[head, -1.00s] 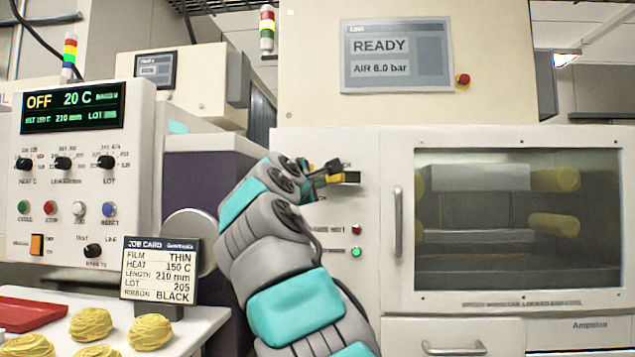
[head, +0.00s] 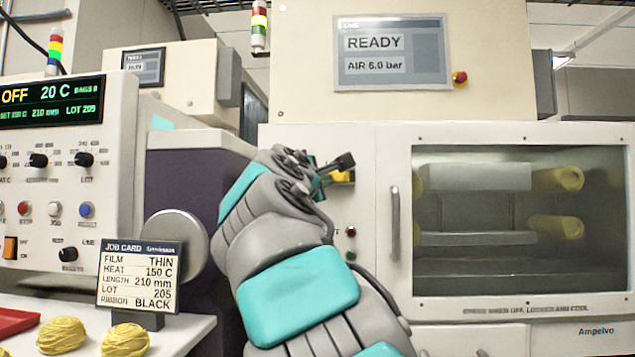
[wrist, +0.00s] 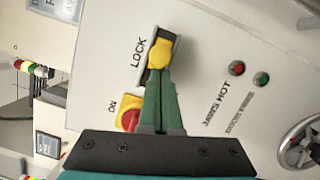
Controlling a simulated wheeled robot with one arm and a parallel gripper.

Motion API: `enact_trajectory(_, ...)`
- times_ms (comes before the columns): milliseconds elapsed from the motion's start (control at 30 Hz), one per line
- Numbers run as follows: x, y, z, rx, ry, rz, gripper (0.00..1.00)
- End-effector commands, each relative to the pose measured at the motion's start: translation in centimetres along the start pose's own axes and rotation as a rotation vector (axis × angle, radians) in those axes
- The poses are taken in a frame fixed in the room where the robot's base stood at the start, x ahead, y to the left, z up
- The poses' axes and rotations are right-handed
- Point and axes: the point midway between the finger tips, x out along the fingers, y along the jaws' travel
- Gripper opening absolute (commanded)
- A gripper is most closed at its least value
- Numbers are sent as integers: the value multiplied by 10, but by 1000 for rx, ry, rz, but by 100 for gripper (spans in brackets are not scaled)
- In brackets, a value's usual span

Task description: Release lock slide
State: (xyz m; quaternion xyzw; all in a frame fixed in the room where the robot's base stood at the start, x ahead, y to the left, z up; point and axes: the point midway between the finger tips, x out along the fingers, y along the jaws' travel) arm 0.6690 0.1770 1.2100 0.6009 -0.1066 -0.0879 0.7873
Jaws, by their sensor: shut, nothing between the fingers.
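The lock slide has a yellow knob (wrist: 161,53) in a dark slot beside the word LOCK, on the pale machine front. In the wrist view the knob sits toward the upper end of the slot. My gripper (wrist: 161,74) is shut, with its green fingers together and their tips at the knob's lower edge. I cannot tell whether they touch it. Nothing shows between the fingers. In the head view my arm reaches up to the panel left of the window door, and my wrist hides most of the slide.
A red rotary switch (wrist: 130,112) marked ON sits close beside my fingers. A red lamp (head: 350,231) and a green lamp are below the lock. The windowed door (head: 520,306) with its upright handle (head: 395,224) is to the right. The screen (head: 392,52) reads READY.

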Motion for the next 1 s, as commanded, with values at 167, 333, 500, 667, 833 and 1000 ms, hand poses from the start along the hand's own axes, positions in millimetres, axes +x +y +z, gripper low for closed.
enact_trajectory(167,-6,-2,7,3,-3,1,0)
enact_trajectory(333,-6,-2,7,4,-2,-1,0)
enact_trajectory(500,-5,-3,7,4,-2,-1,0)
enact_trajectory(667,-7,-2,7,3,-2,-1,0)
enact_trajectory(833,-16,-3,6,3,-2,-2,0)
enact_trajectory(1000,-36,0,5,2,-3,3,0)
